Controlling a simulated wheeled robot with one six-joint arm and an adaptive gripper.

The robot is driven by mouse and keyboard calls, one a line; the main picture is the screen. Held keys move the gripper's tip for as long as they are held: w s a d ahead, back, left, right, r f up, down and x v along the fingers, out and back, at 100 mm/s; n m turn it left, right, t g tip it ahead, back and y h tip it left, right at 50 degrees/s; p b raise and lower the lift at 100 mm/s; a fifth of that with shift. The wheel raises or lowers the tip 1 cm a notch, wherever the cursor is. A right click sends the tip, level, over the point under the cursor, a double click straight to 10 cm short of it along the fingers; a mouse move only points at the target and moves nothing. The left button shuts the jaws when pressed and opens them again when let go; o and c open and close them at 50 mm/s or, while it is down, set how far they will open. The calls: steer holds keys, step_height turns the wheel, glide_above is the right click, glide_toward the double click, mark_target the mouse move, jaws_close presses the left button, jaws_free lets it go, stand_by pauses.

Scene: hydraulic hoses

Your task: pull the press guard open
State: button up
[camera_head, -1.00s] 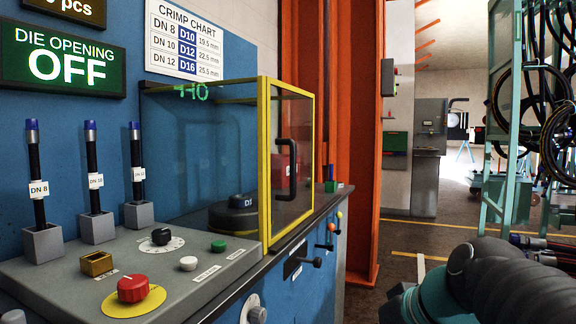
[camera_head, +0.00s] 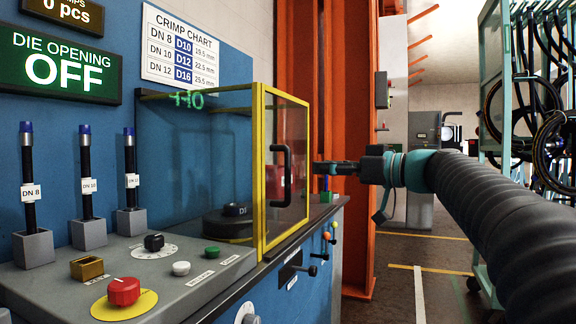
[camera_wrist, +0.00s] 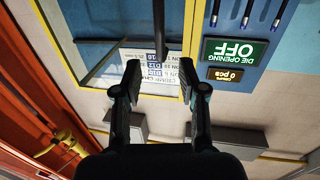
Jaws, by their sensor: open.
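The press guard (camera_head: 262,170) is a clear box with a yellow frame, and its front panel stands closed. A black upright bar handle (camera_head: 282,176) is on that panel. It also shows in the wrist view as a dark bar (camera_wrist: 159,30), lined up with the gap between my fingers. My gripper (camera_head: 318,168) is to the right of the handle at about its height, with a small gap between them in the head view. In the wrist view my gripper (camera_wrist: 160,78) has its two fingers spread and nothing held. How far the bar reaches between them I cannot tell.
A grey console with a red button (camera_head: 123,291) is at lower left. A dark die (camera_head: 228,222) sits inside the guard. Small levers (camera_head: 312,271) stick out below it. An orange post (camera_head: 350,150) stands behind my gripper. A hose rack (camera_head: 500,100) is at right.

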steer(key=p, duration=0.2)
glide_above(287, 198)
steer(key=shift+w, duration=0.35)
jaws_close()
